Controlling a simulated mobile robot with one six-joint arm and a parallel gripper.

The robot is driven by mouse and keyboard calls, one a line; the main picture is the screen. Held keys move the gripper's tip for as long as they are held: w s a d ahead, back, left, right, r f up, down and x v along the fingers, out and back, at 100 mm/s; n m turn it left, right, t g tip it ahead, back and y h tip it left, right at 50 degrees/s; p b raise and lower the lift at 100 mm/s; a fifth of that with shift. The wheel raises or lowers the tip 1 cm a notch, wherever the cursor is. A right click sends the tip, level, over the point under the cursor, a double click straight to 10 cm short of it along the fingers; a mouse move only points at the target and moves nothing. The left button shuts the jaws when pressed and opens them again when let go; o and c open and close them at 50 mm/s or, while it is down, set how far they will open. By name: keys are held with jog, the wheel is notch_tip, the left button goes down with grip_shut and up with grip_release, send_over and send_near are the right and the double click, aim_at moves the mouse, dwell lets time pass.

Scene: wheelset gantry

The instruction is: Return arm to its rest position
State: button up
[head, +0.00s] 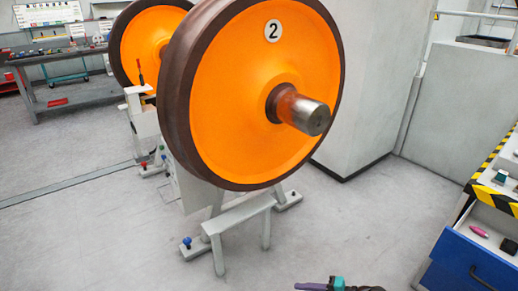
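A small part of what looks like my gripper (340,285) shows at the bottom edge, right of centre. It has dark, purple and teal-green parts. The rest of it and the arm are cut off by the frame. I cannot tell whether it is open or shut, or whether anything is in it. It is low in the picture, below and apart from the wheelset's orange wheel (228,95) marked 2.
A small grey bench (238,213) stands below the wheel. At right, a blue drawer (470,262) stands open under a striped-edged worktop (490,165), with a pink item (479,231) inside. A workbench (70,102) is at far left. Floor at lower left is clear.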

jog(key=s+a+f+n+g+h+p, duration=0.35)
jog(key=s+a+g, duration=0.2)
jog(key=s, duration=0.35)
jog(key=s+a+f+n+g+h+p, duration=0.2)
jog(key=s+a+f+g, duration=0.2)
jog(key=s+a, duration=0.3)
jog(key=s+d+f+h, duration=0.2)
jog(key=s+d+h, duration=0.1)
jog(key=d, duration=0.3)
jog(key=s+d+f+n+h, duration=0.1)
jog(key=s+d+f+h, duration=0.1)
jog(key=s+d+h, duration=0.2)
jog(key=d+g, duration=0.1)
jog(key=d, duration=0.2)
jog(key=shift+d+f+p, duration=0.15)
jog(key=shift+f+p, duration=0.15)
jog(key=shift+p, duration=0.1)
